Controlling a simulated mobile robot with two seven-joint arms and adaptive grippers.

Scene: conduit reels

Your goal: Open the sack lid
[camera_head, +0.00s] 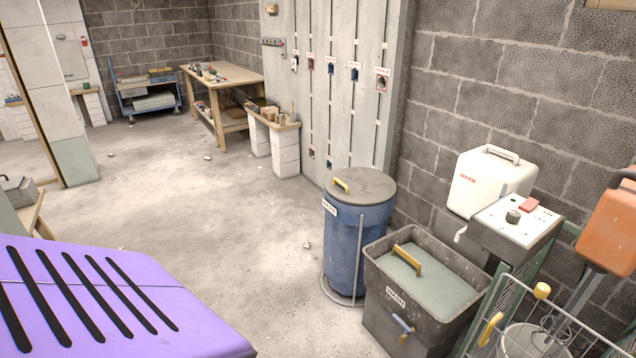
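A blue round sack or bin (345,252) stands upright in a thin metal frame on the floor, right of centre, near the wall. Its grey-brown round lid (368,187) lies flat on top and looks shut. A small yellow handle (341,186) sits at the lid's left side. A white label (329,209) is on the blue side, its text too small to read surely. The inside is hidden by the lid. Neither of my grippers shows in this view.
A dark grey tub (392,318) with a yellow-handled grey panel inside stands close right of the blue sack. A white machine (492,184), a control box (516,221) and a wire basket (549,321) crowd the right. A wooden bench (229,74) stands behind. The floor left is mostly clear.

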